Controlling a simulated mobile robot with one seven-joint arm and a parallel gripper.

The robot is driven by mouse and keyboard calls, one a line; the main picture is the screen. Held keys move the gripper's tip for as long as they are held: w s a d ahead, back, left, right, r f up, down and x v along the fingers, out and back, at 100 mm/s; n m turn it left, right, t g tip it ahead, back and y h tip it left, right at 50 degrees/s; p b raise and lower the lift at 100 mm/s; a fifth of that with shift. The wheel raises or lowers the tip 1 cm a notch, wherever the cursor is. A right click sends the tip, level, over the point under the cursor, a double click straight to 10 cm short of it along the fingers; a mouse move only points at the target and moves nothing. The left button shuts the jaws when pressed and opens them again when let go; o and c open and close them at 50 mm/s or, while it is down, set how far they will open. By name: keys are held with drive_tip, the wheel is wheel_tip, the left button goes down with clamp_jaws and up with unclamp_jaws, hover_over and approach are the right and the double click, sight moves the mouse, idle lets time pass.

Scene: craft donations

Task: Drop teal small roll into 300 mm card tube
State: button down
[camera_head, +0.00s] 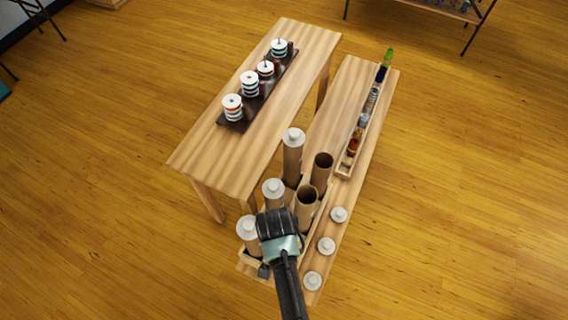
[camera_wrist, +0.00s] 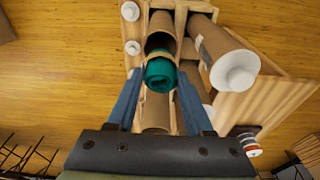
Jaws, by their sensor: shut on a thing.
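My gripper (camera_wrist: 160,80) is shut on the teal small roll (camera_wrist: 161,74), which sits between the two blue fingers in the wrist view. The roll is just at or above a brown open card tube (camera_wrist: 162,22), overlapping its mouth; I cannot tell whether it is inside. In the head view my gripper (camera_head: 277,222) is over the front end of the tube rack and hides the roll. Two open card tubes show there, a nearer one (camera_head: 306,203) beside my gripper and a farther one (camera_head: 322,172). I cannot read which is 300 mm.
Capped tubes (camera_head: 292,160) stand left of the open ones. Loose white caps (camera_head: 326,245) lie along the bench's right side. A narrow wooden tray (camera_head: 345,168) of small coloured items lies farther back. A second table (camera_head: 200,158) carries ribbon spools on a dark board.

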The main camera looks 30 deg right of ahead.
drive_tip(key=shift+f+b, duration=1.75)
drive_tip(key=shift+f, duration=0.95)
drive_tip(key=shift+c, duration=1.1)
unclamp_jaws()
drive_tip(key=shift+r, duration=0.1)
wheel_tip(320, 180, up, 13)
drive_tip(key=s+a, duration=0.1)
drive_tip(key=shift+a, duration=0.3)
